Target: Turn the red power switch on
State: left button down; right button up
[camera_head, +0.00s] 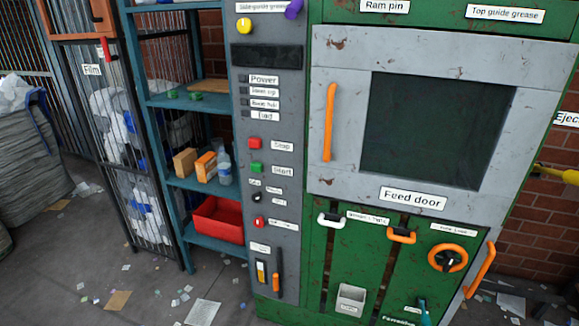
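The grey control panel (289,130) stands left of the green machine's feed door. A red knob (258,222) sits low on the panel beside a label too small to read; I cannot tell for sure that it is the power switch, or its position. The small indicator (244,78) beside the Power label looks dark. Neither of my grippers is in view.
The feed door (345,70) has an orange handle (329,122) and looks shut. A slotted lever (276,283) is at the panel's foot. A blue shelf (213,184) with boxes and a red bin (217,218) stands left. Paper scraps litter the floor.

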aim_at(259, 223)
jog(key=i+j+u, duration=0.2)
jog(key=u, duration=0.15)
jog(key=i+j+u, duration=0.2)
jog(key=u, duration=0.15)
jog(key=i+j+u, duration=0.15)
jog(key=u, duration=0.2)
jog(key=i+l, duration=0.05)
jog(key=i, duration=0.05)
